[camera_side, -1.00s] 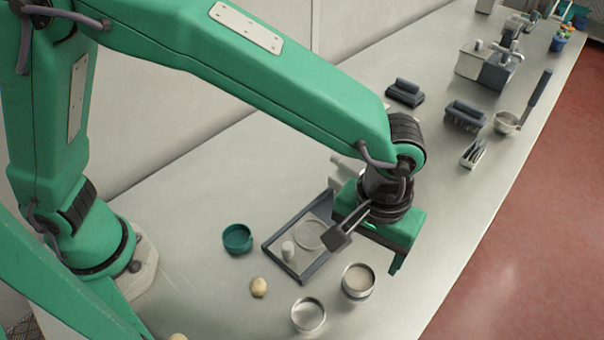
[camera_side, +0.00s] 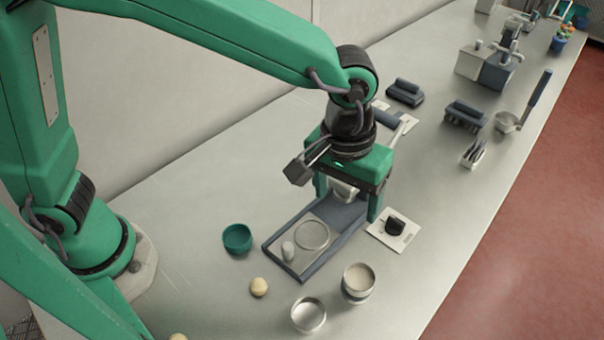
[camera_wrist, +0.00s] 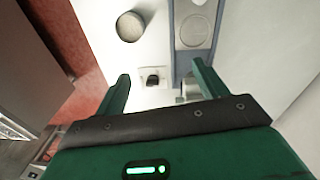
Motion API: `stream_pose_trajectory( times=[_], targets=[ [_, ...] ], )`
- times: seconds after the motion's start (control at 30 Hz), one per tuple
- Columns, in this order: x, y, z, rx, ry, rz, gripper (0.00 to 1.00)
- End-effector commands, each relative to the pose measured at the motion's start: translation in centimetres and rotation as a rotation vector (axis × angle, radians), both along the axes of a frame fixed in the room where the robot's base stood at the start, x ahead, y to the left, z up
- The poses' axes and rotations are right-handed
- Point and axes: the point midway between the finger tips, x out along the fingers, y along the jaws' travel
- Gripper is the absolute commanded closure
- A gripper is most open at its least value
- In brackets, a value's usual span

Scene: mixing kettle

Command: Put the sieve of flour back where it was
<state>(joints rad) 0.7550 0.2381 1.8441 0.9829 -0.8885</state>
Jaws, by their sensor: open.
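A round metal vessel filled with pale powder (camera_side: 358,279), which looks like the sieve of flour, stands on the counter at lower middle in the side view. It also shows at the top of the wrist view (camera_wrist: 130,26). I cannot tell whether it rests on another vessel. An empty metal ring or bowl (camera_side: 308,315) stands to its lower left. My gripper (camera_side: 347,205) is open, pointing down, behind the powder vessel and apart from it. A metal cup-like part (camera_side: 345,190) shows between its fingers, partly hidden, also in the wrist view (camera_wrist: 190,91).
A slate-blue stand (camera_side: 299,273) with a round plate and small white cylinder lies left of the powder vessel. A white card with a black knob (camera_side: 395,228) lies right of my gripper. A teal bowl (camera_side: 237,239) and beige ball (camera_side: 259,287) are left. Brushes (camera_side: 465,115) stand farther back.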

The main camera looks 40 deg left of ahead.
Motion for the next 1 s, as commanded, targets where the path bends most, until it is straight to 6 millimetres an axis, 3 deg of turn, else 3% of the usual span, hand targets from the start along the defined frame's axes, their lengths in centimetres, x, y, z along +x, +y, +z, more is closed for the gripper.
stream_pose_trajectory(
  times=[0.2, 0.43, 0.7, 1.0],
  targets=[
    [0.8, 7.0, 3.7, -0.037, -0.074, -0.015, 0.28],
    [0.1, 13.8, 6.3, -0.048, -0.158, -0.039, 0.28],
    [-2.5, 20.8, 8.1, -0.032, -0.264, -0.065, 0.28],
    [-6.4, 26.9, 8.4, 0.027, -0.376, -0.093, 0.28]
  ],
)
